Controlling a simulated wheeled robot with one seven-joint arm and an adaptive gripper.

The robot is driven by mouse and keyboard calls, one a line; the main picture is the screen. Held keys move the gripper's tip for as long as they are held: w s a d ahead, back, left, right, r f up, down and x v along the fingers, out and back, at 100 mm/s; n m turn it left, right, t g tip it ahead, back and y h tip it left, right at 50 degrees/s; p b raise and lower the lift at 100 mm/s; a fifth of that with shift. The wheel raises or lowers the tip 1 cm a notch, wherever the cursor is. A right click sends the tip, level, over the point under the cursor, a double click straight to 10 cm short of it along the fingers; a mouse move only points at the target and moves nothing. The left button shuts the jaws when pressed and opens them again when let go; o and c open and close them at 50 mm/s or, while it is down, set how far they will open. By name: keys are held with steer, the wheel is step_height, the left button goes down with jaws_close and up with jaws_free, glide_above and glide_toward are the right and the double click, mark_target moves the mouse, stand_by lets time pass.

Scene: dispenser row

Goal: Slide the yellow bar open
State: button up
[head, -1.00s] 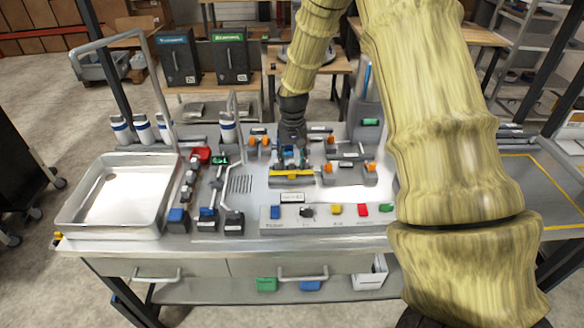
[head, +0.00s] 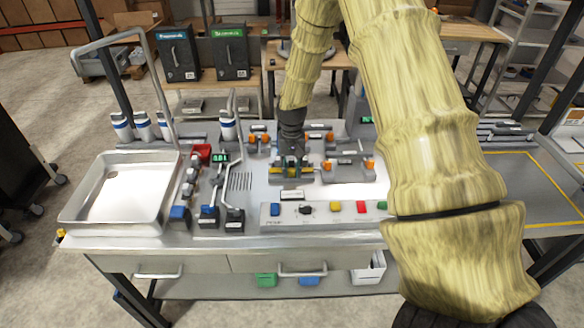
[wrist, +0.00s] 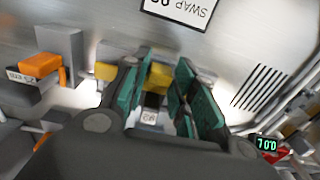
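My gripper (head: 291,166) points down over the middle of the bench panel, low over the yellow bar (head: 277,171). In the head view the gripper hides much of the bar. In the wrist view the teal fingers of my gripper (wrist: 166,82) stand apart, with a gap between them. Part of the yellow bar (wrist: 157,77) shows in that gap, and another yellow piece shows left of the left finger. I see no clear closing on the bar, and contact cannot be told. A dark slot and a small label lie below the yellow in the gap.
A button strip (head: 322,216) with coloured buttons runs along the bench front. Orange-topped fixtures (head: 369,164) stand close on the right. A metal tray (head: 121,190), red block (head: 203,151) and lever units with a green display (head: 220,157) are on the left.

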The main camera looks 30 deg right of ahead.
jaws_close()
steer(key=shift+s+a+f, duration=0.1)
steer(key=shift+s+a, duration=0.35)
steer(key=shift+s, duration=0.3)
steer(key=o, duration=0.6)
jaws_free()
steer(key=shift+s, duration=0.1)
steer(key=shift+r, duration=0.4)
step_height(320, 180, up, 11)
steer(key=shift+r, duration=0.2)
